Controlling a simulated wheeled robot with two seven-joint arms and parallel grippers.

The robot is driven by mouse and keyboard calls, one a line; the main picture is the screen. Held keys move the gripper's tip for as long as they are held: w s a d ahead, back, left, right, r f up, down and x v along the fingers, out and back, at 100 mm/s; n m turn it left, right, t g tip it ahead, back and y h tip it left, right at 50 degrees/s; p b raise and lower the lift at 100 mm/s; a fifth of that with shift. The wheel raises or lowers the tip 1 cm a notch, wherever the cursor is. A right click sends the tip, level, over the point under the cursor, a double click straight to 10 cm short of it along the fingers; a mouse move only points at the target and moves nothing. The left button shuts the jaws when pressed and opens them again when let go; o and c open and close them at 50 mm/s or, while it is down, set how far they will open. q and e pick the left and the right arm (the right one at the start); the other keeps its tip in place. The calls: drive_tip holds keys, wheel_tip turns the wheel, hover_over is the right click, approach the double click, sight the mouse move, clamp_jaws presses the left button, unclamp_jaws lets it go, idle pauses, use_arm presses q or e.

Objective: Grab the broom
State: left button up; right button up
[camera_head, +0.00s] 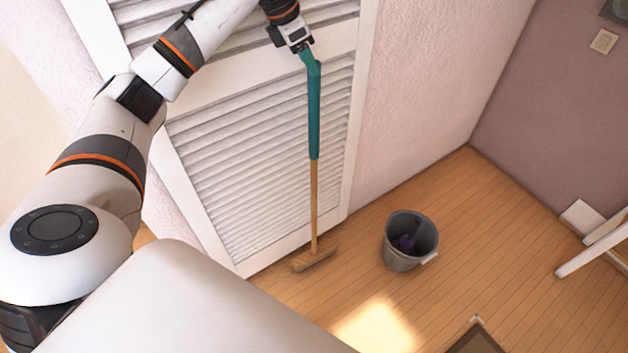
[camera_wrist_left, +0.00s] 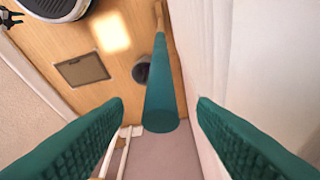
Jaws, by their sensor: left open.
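The broom (camera_head: 314,120) stands upright against the white louvred door, with a teal upper handle, a wooden lower shaft and its head on the floor. My left gripper (camera_head: 303,47) is at the top end of the handle. In the left wrist view, the teal handle (camera_wrist_left: 160,95) points toward the camera, its end between the two teal finger pads of my left gripper (camera_wrist_left: 160,130). The fingers are wide apart, with a visible gap on both sides of the handle.
The louvred door (camera_head: 240,150) is close behind the broom. A grey bucket (camera_head: 409,243) with something purple inside stands on the wooden floor to the right. A white frame (camera_head: 590,245) is at the far right. The floor between is clear.

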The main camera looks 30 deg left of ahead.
use_arm(q)
drive_tip(key=p+x, duration=0.1)
drive_tip(key=x, duration=0.4)
drive_tip(key=shift+w+f, duration=0.1)
drive_tip(key=shift+f, duration=0.25)
drive_tip(key=shift+r, duration=0.1)
clamp_jaws()
